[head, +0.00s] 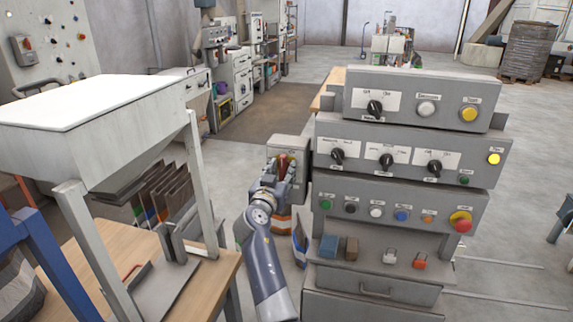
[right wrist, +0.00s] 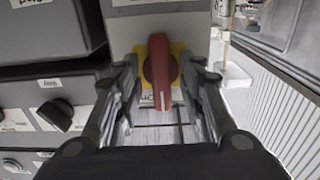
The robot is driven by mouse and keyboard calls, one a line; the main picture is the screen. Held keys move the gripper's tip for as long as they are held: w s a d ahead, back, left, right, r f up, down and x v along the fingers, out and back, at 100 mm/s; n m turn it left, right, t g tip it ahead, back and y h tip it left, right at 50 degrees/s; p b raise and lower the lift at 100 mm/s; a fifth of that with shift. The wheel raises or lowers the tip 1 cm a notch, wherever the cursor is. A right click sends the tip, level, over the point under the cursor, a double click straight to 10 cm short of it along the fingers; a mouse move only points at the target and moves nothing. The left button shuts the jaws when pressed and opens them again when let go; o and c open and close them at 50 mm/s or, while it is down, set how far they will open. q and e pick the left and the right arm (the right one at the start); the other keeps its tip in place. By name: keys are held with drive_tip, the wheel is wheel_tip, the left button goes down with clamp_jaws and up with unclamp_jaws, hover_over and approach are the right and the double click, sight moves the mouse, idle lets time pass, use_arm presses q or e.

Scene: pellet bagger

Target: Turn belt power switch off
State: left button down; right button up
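A red rotary knob (right wrist: 160,70) on a yellow plate (right wrist: 178,52) sits on a grey box in the right wrist view. Its handle stands vertical, with a white mark at the lower end. In the head view the grey box (head: 288,143) stands left of the control panel, with the knob largely hidden by my right gripper (head: 284,168). In the right wrist view the right gripper (right wrist: 162,92) is open, one finger on each side of the knob, with small gaps showing. I cannot read a belt power label. My left gripper is not in view.
The control panel (head: 410,130) carries black selector knobs, coloured buttons and a red emergency button (head: 461,222) close on the right. A white-topped hopper (head: 95,110) and a wooden table (head: 85,255) stand on the left.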

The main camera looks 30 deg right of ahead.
drive_tip(key=shift+w, duration=0.1)
drive_tip(key=shift+a+r, duration=0.1)
drive_tip(key=shift+a, duration=0.1)
drive_tip(key=shift+c, duration=0.3)
clamp_jaws()
drive_tip(key=shift+d+n, duration=0.1)
drive_tip(key=shift+n, duration=0.2)
drive_tip(key=shift+n+b, duration=0.35)
drive_tip(key=shift+n, duration=0.15)
drive_tip(key=n+b, duration=0.1)
drive_tip(key=n, duration=0.5)
drive_tip(key=shift+r, duration=0.1)
drive_tip(key=n, duration=0.2)
drive_tip(key=shift+n+p, duration=0.3)
drive_tip(key=shift+p, duration=0.05)
drive_tip(key=n+p, duration=0.1)
drive_tip(key=n, duration=0.1)
drive_tip(key=shift+r+n, duration=0.1)
drive_tip(key=shift+n, duration=0.3)
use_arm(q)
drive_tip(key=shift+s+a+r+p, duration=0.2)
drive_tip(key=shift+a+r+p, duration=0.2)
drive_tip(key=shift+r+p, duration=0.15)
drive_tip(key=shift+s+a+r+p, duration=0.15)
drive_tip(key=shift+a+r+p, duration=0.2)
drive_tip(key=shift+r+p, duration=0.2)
use_arm(e)
drive_tip(key=shift+n, duration=2.5)
